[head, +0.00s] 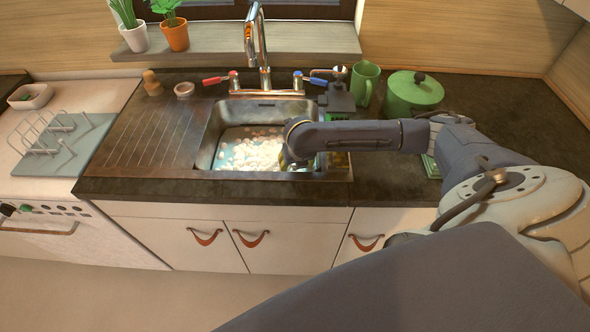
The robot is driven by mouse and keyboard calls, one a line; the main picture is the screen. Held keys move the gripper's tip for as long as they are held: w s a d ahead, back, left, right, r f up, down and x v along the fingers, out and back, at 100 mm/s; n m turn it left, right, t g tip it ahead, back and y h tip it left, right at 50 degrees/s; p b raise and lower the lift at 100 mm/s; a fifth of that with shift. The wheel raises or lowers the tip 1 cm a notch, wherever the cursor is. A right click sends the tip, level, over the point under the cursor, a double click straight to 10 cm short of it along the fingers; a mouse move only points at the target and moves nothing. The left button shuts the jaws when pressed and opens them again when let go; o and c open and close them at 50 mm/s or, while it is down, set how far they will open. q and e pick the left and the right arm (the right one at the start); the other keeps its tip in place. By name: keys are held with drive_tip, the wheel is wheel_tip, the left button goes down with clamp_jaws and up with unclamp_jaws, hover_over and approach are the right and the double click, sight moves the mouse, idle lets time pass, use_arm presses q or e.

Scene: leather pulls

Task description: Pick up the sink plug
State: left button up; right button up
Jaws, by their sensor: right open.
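The sink (210,140) is set in the dark counter, with white and pinkish foam or bits (250,150) over its bottom. I cannot make out a sink plug; it may be hidden under the foam or behind my arm. My right arm reaches in from the right across the sink. My right gripper (288,161) is at the arm's end, low over the right part of the basin and open. Its fingers are mostly hidden by the wrist, and I cannot tell whether they touch anything. My left gripper is not in view.
A tap (258,50) rises behind the sink, between a red lever (214,80) and a blue lever (316,80). A green mug (365,84) and green pot (412,94) stand to the right.

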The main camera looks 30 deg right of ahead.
drive_tip(key=shift+w+f, duration=0.15)
drive_tip(key=shift+f, duration=0.3)
drive_tip(key=shift+o, duration=0.2)
drive_tip(key=shift+d, duration=0.1)
clamp_jaws()
